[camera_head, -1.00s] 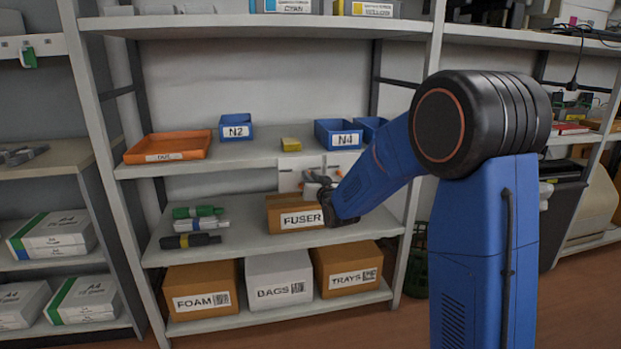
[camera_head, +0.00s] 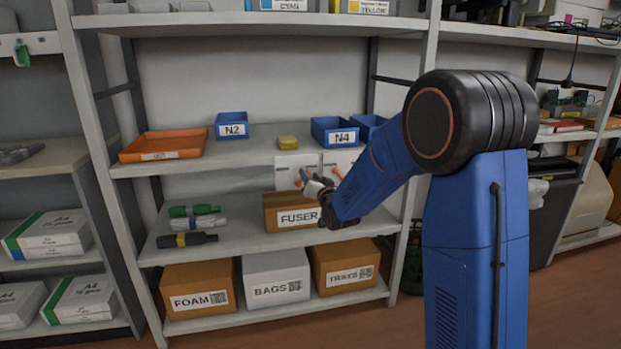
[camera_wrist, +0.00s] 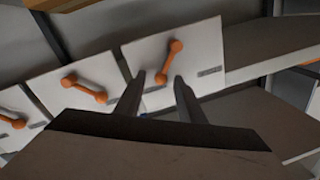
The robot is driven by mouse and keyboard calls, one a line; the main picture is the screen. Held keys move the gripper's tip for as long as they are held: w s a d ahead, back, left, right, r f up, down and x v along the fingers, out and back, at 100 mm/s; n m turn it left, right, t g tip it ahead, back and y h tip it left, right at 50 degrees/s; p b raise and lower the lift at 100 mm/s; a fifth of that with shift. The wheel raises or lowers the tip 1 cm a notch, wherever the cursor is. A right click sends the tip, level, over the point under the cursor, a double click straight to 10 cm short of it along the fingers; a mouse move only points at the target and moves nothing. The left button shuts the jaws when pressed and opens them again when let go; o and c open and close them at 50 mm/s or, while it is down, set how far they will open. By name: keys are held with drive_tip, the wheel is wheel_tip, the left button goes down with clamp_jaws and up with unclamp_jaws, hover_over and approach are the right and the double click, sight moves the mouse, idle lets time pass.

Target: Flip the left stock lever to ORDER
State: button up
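White panels with orange levers hang under the middle shelf in the head view. The left panel (camera_head: 287,167) shows beside my gripper (camera_head: 308,182), and part of another shows to its right. In the wrist view there are three panels, each with an orange lever: one near my fingers (camera_wrist: 167,62), one in the middle (camera_wrist: 84,88) and one at the left edge (camera_wrist: 12,120). My gripper (camera_wrist: 158,92) is open, its two fingers apart below the nearest lever's lower end. I cannot tell whether they touch it. The lever markings are unreadable.
The FUSER box (camera_head: 291,213) stands just below my gripper. Green, grey and dark cartridges (camera_head: 193,223) lie to its left. An orange tray (camera_head: 163,147), blue bins (camera_head: 333,132) and a yellow block (camera_head: 287,142) stand on the shelf above. Shelf space left of the FUSER box is partly free.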

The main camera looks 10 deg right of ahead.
drive_tip(key=s+d, duration=0.1)
drive_tip(key=s, duration=1.6)
drive_tip(key=shift+s+d+f, duration=0.15)
drive_tip(key=shift+d+f, duration=0.1)
drive_tip(key=shift+d, duration=0.15)
drive_tip(key=s+d+f+n+g+h, duration=0.1)
drive_tip(key=s+g, duration=0.5)
drive_tip(key=s, duration=1.3)
drive_tip(key=s+d+f+n+g+h, duration=0.1)
drive_tip(key=s+f+g, duration=0.3)
drive_tip(key=s, duration=1.6)
drive_tip(key=d+n+g, duration=0.1)
drive_tip(key=g, duration=0.2)
drive_tip(key=shift+d+f+n, duration=0.15)
drive_tip(key=shift+d+n, duration=0.15)
drive_tip(key=shift+d, duration=0.05)
drive_tip(key=shift+s, duration=0.1)
